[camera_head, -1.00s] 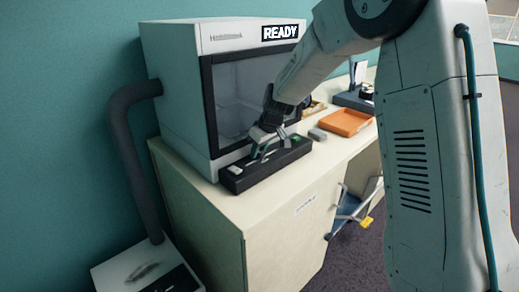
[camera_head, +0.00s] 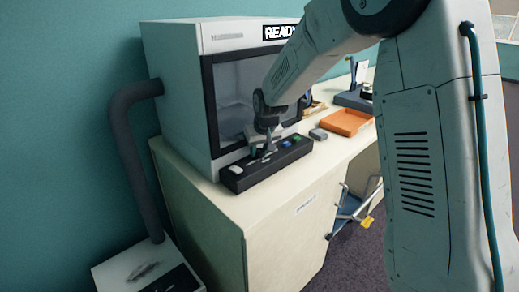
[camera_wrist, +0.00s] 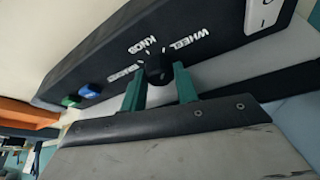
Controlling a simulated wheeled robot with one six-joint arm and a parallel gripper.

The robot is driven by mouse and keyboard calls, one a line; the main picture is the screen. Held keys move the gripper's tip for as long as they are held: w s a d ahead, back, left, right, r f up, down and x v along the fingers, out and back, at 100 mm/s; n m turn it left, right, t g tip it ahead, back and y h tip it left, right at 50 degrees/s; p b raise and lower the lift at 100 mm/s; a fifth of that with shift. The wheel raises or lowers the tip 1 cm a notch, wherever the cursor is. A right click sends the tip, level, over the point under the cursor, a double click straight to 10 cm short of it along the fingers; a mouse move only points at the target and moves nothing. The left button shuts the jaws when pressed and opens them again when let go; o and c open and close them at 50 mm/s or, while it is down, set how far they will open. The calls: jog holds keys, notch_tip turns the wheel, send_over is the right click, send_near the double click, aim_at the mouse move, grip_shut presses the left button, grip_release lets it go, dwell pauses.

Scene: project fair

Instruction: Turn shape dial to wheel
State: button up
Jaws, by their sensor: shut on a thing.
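The shape dial (camera_wrist: 157,68) is a small black knob on the black control panel (camera_wrist: 95,62) in the wrist view. White labels curve around it: WHEEL (camera_wrist: 188,42), KNOB (camera_wrist: 148,49) and a third word that I cannot read clearly. My gripper (camera_wrist: 159,79) has its two green fingers on either side of the dial, shut on it. Its pointer mark is too dark to read. In the head view, my gripper (camera_head: 265,153) points down at the panel (camera_head: 245,182), and the dial is hidden there.
A grey machine (camera_head: 180,95) with a dark window and a READY sign stands behind the panel. Blue (camera_wrist: 90,91) and green (camera_wrist: 70,101) buttons and a white switch (camera_wrist: 262,12) share the panel. An orange tray (camera_head: 347,122) and a small grey block (camera_head: 318,134) lie to the right on the cabinet.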

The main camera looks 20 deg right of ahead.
jog(key=o, duration=0.7)
jog(key=v, duration=0.7)
jog(key=shift+s+r, duration=0.15)
jog(key=shift+r, duration=0.25)
jog(key=s+d+r+g, duration=0.1)
jog(key=s+r, duration=0.1)
jog(key=s, duration=1.1)
jog(key=s+d+r+g, duration=0.1)
jog(key=s+r, duration=0.1)
jog(key=s, duration=1.2)
jog(key=s+d+r+m+g, duration=0.1)
jog(key=s+r, duration=0.1)
jog(key=s, duration=1.1)
jog(key=shift+s, duration=0.4)
